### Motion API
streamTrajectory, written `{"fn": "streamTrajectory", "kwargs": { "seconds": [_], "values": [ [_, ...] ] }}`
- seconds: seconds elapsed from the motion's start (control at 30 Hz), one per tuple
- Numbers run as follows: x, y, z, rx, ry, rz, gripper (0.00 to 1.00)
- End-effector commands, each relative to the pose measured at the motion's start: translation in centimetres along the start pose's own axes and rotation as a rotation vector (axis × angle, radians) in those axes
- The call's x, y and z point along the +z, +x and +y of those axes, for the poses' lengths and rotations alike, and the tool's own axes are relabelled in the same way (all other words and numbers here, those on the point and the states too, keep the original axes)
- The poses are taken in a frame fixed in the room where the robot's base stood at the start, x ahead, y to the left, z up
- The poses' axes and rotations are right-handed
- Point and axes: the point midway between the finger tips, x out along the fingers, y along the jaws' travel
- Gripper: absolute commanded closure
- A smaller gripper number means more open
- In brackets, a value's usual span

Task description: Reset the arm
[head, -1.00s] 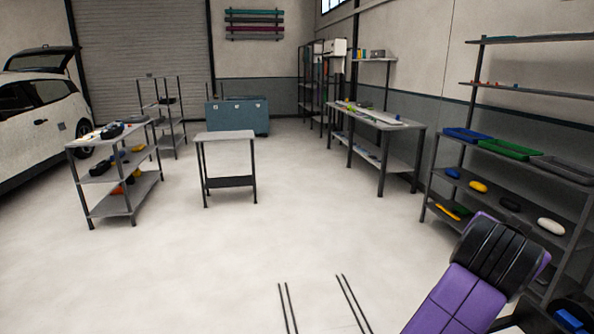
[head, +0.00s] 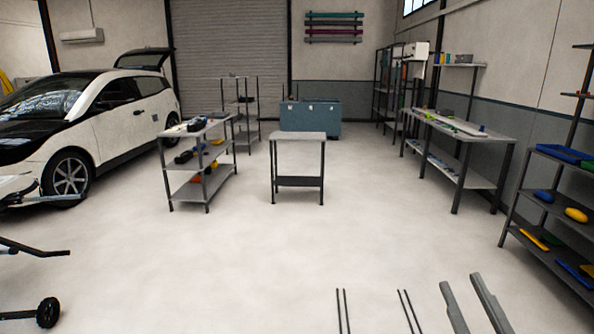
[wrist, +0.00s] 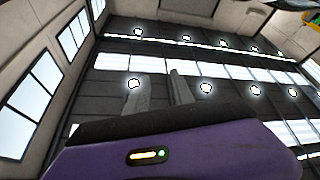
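My gripper (head: 459,280) shows at the lower right of the head view as two grey fingers pointing up from the bottom edge. There is a gap between them and nothing is held. In the wrist view my gripper (wrist: 154,76) also shows two grey fingers apart, above my purple wrist housing. The wrist camera looks up at the ceiling lights and high windows. The rest of my arm is out of the head view.
Open floor (head: 250,260) lies ahead. A small grey table (head: 298,137) stands in the middle, a shelf rack (head: 205,185) left of it. A white car (head: 125,115) is far left. A workbench (head: 470,130) and shelving (head: 550,220) line the right. A wheeled frame (head: 47,312) is lower left.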

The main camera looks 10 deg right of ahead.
Motion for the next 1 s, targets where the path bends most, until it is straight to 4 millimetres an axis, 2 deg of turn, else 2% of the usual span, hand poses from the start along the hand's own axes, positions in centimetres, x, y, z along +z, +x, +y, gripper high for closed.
{"fn": "streamTrajectory", "kwargs": {
  "seconds": [0.03,0.1,0.3,0.47,0.7,0.83,1.0],
  "values": [
    [0.8,-2.0,-1.4,-0.047,0.019,-0.017,0.71],
    [1.3,-4.5,-3.0,-0.102,0.057,-0.035,0.71],
    [2.8,-12.1,-6.6,-0.214,0.182,-0.128,0.71],
    [3.7,-18.5,-8.4,-0.261,0.287,-0.247,0.71],
    [4.9,-28.1,-10.2,-0.285,0.399,-0.498,0.71],
    [5.2,-31.5,-10.4,-0.285,0.416,-0.595,0.71],
    [5.4,-33.3,-10.1,-0.277,0.412,-0.649,0.71]
  ]
}}
